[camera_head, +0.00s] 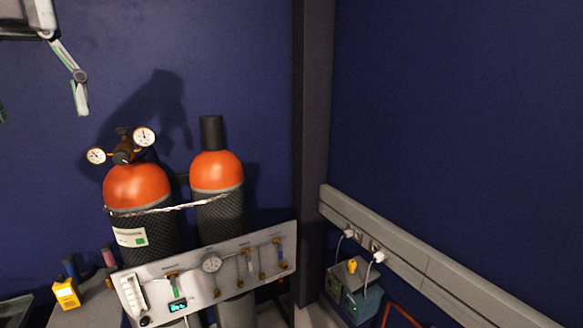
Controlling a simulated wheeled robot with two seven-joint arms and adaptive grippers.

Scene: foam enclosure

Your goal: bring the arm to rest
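My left gripper (42,111) is in the upper left corner, partly cut off by the picture edge. One white and green finger hangs down in full view. Only a small green bit of the other finger shows at the left edge. The fingers are wide apart with nothing visible between them, in front of the blue wall and above and left of the gas cylinders. My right gripper is not in view.
Two orange-topped cylinders (137,186) (216,172), one with gauges (144,137), stand behind a grey valve panel (215,270). A yellow item (66,293) sits at lower left. A teal box (357,303) stands below the wall rail (440,272). The upper right is clear.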

